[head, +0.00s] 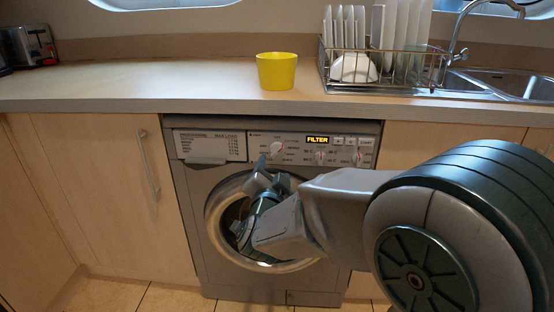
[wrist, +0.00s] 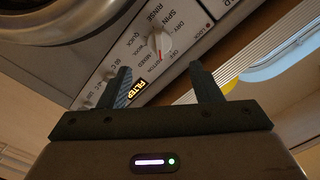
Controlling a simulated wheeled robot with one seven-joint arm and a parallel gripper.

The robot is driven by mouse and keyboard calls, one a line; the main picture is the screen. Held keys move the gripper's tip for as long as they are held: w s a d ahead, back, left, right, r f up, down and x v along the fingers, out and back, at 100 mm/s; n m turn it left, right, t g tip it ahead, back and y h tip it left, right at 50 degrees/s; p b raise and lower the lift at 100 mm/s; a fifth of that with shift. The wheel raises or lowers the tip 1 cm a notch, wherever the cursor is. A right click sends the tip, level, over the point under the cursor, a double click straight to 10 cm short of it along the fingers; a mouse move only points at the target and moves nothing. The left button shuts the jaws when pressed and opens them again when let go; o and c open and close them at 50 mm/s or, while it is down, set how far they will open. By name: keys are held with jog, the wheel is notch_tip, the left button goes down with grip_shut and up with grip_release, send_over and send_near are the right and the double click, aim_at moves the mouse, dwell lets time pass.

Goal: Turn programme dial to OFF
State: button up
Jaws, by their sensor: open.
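The programme dial (head: 277,148) is a pale round knob on the washing machine's (head: 190,215) front panel, left of the FILTER display (head: 317,140). In the wrist view the dial (wrist: 160,43) has a white grip bar and a red mark, with words including SPIN, RINSE, QUICK, MIXED and OFF around it. I cannot tell exactly which word it points to. My gripper (head: 267,165) is in front of the machine, just below and left of the dial. In the wrist view my gripper (wrist: 160,68) is open, its fingers apart and empty, with the dial showing beyond and between the tips.
Two smaller knobs (head: 320,157) (head: 357,157) sit right of the dial. The round door (head: 212,225) is behind my gripper. The worktop (head: 180,85) overhangs the panel, with a yellow pot (head: 276,72) and a dish rack (head: 437,75) on it.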

aim_at(277, 153)
jog(key=w+b, duration=0.1)
jog(key=w, duration=0.7)
jog(key=shift+w+d+b, duration=0.15)
jog(key=shift+w+b, duration=0.2)
jog(key=shift+w, duration=0.05)
jog(key=c, duration=1)
